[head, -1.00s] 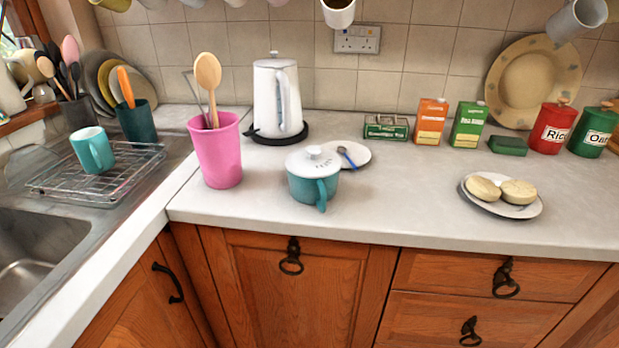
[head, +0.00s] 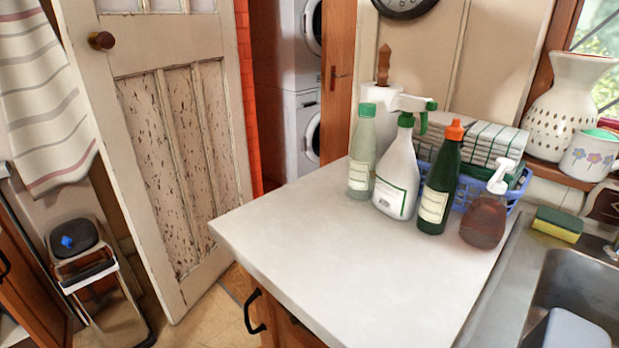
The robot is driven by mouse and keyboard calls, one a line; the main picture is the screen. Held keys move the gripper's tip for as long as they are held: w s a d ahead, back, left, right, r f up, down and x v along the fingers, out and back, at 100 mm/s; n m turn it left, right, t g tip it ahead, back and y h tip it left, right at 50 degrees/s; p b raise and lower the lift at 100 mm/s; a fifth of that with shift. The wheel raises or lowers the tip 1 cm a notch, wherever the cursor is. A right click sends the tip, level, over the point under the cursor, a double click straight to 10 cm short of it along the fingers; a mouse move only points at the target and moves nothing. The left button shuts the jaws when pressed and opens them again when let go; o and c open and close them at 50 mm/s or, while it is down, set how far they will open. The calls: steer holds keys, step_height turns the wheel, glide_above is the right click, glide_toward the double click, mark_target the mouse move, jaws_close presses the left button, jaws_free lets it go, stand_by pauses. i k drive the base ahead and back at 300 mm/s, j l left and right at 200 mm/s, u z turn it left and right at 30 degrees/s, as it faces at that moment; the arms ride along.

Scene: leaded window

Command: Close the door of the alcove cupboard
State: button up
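A recess at the back holds two white front-loading machines (head: 303,112), stacked one on the other. A brown wooden door panel (head: 338,112) with a small handle stands upright at the recess's right side. It looks open, since the machines show beside it; its lower part is hidden behind the worktop. A worn cream panelled door (head: 168,150) with a round brown knob stands at the recess's left. I cannot tell for certain which of these is the alcove cupboard's door. My gripper is not in view.
A pale worktop (head: 330,262) juts out in front of the recess, carrying several bottles (head: 398,175) and a blue basket (head: 468,190). A sink (head: 575,275) is at right. A pedal bin (head: 88,265) stands at left. Tiled floor (head: 222,312) shows between cream door and worktop.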

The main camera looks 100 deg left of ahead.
mark_target(26, 291)
steer(key=u, duration=4.8)
